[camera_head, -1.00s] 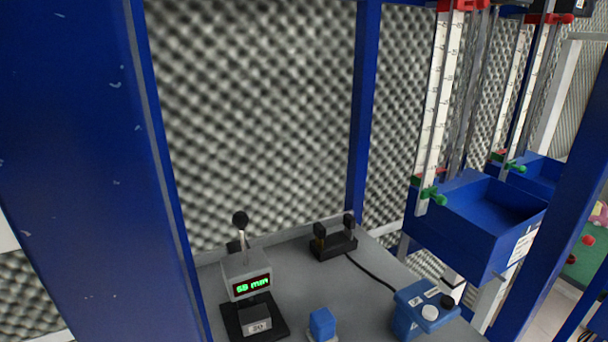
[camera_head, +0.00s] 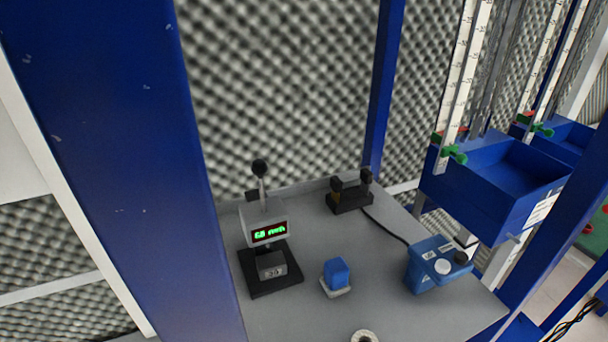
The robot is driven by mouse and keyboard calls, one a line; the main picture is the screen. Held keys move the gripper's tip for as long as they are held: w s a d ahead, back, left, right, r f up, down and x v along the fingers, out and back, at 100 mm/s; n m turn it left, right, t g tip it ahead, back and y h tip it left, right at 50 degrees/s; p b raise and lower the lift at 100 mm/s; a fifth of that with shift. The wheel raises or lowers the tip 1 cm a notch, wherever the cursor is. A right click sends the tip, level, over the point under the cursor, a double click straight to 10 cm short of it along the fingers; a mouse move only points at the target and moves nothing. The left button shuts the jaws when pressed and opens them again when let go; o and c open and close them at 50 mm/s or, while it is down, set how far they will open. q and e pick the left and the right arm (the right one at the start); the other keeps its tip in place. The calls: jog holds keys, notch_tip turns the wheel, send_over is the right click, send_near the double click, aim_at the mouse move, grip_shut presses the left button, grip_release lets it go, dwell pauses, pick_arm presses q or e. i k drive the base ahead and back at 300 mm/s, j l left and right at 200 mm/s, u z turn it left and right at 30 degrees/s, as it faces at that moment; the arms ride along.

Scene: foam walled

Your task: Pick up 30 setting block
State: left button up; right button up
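The 30 setting block (camera_head: 272,266) is a small dark grey block with a light label reading 30. It sits on the black base of a gauge (camera_head: 265,233) with a green lit display and a lever with a black ball knob. The block is under the display head; I cannot tell whether it touches the head. Neither of my grippers is in view.
On the grey table (camera_head: 400,310) are a blue block on a pale base (camera_head: 337,276), a blue control box (camera_head: 435,266), a black bracket (camera_head: 350,195) and a pale ring (camera_head: 364,336). A blue post (camera_head: 150,150) stands at left. A blue bin (camera_head: 495,195) hangs at right.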

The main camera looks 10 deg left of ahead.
aim_at(271, 265)
jog(key=l+u, duration=0.2)
jog(key=u, duration=0.3)
jog(key=l+u, duration=0.2)
jog(key=u, duration=0.3)
jog(key=k+l+u, duration=0.15)
jog(key=u, duration=0.35)
jog(key=k+l+u, duration=0.1)
jog(key=u, duration=0.4)
jog(key=k+l+u, duration=0.1)
jog(key=u, duration=0.35)
